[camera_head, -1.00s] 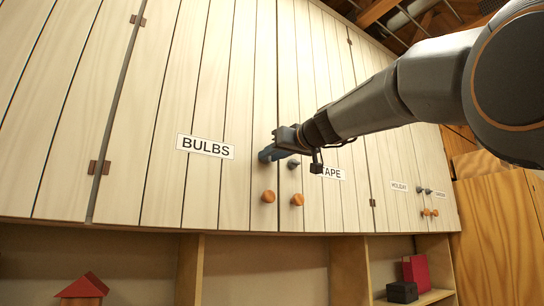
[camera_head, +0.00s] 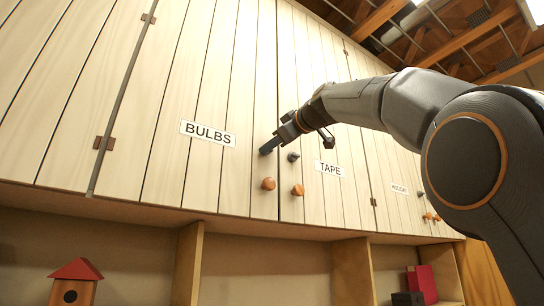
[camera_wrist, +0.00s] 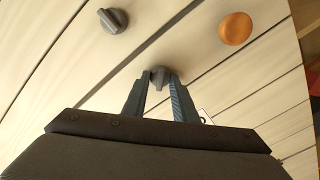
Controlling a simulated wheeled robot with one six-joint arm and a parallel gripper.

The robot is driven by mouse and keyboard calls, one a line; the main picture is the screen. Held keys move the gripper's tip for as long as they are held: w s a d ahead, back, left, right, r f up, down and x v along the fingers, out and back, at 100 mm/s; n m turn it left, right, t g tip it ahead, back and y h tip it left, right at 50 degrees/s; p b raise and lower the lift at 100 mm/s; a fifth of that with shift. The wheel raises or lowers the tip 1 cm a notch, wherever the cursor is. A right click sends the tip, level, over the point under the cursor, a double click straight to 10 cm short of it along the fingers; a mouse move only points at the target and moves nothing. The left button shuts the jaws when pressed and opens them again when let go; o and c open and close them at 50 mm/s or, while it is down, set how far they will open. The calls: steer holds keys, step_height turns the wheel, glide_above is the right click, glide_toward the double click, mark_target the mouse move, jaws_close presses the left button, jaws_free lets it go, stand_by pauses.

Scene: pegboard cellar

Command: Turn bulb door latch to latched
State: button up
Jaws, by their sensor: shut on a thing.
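The bulb door (camera_head: 196,170) is a pale plank cabinet door labelled BULBS, and it looks shut. Its dark grey latch knob (camera_wrist: 160,76) sits between my fingertips in the wrist view. In the head view my gripper hides that latch. My gripper (camera_head: 268,149) is at the door's right edge, above a round orange knob (camera_head: 268,184); it also shows in the wrist view (camera_wrist: 158,80), shut on the latch. The latch's exact angle is mostly hidden by the fingers. The tape door's matching latch (camera_head: 293,157) is free, just right of my gripper.
The tape door (camera_head: 330,190) adjoins on the right, with its own orange knob (camera_head: 297,190). Below the cabinets are open shelves with a red-roofed birdhouse (camera_head: 75,285), a dark box (camera_head: 407,298) and a red box (camera_head: 423,282). Roof beams are at upper right.

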steer(key=shift+n+b, duration=1.6)
steer(key=shift+n, duration=3)
steer(key=o, duration=1)
steer(key=shift+f, duration=0.1)
steer(key=b+v, duration=0.3)
steer(key=v, duration=0.4)
steer(key=shift+s+d+b, duration=0.2)
steer(key=shift+s+b, duration=0.05)
steer(key=shift+b, duration=0.05)
